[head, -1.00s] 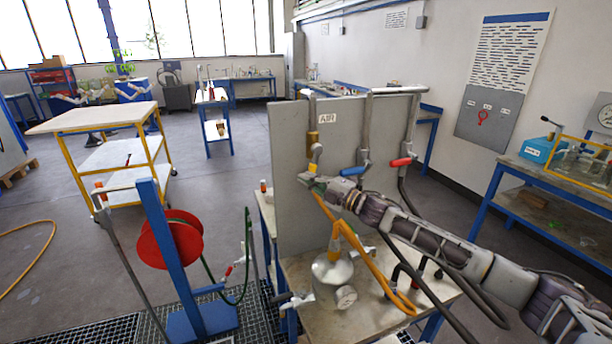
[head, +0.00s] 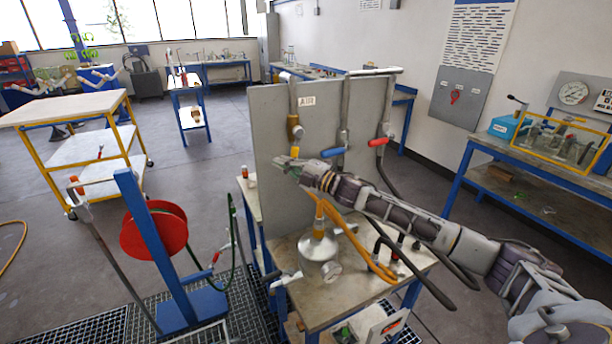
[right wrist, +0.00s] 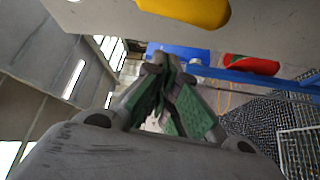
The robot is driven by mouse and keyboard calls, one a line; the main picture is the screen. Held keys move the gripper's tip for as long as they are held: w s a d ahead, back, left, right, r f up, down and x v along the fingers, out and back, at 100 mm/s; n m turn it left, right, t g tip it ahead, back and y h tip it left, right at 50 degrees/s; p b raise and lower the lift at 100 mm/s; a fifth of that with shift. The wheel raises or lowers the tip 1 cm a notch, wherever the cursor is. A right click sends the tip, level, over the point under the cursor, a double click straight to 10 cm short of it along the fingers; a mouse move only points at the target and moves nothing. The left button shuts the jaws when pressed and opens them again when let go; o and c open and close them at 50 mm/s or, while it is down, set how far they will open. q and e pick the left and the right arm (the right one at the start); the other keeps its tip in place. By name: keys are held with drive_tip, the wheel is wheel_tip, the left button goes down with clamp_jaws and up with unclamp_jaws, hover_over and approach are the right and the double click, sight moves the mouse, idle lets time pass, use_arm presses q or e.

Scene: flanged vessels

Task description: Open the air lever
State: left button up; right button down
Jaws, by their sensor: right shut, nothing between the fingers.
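The air line is a grey pipe with a brass valve (head: 295,127) beside the AIR label (head: 307,101) on the grey panel (head: 268,125). Its yellow lever (head: 295,152) hangs down below the valve. A yellow handle, seemingly this lever, crosses the top of the right wrist view (right wrist: 185,8). My right gripper (head: 279,163) is shut and empty, just below and left of the lever's lower end. In the right wrist view its green-padded fingers (right wrist: 168,85) meet at the tips, apart from the yellow handle in the picture. My left gripper is out of view.
A blue lever (head: 333,151) and a red lever (head: 378,142) sit on pipes to the right. Below, a metal vessel (head: 318,250) with a gauge and orange hoses stands on the bench (head: 350,300). A red hose reel (head: 150,232) stands left.

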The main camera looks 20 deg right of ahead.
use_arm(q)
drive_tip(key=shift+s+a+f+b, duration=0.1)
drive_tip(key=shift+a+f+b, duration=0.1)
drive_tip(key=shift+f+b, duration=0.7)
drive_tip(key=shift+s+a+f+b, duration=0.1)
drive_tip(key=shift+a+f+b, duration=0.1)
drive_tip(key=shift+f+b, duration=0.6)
use_arm(e)
drive_tip(key=v, duration=0.9)
drive_tip(key=shift+s, duration=0.4)
drive_tip(key=shift+s, duration=0.1)
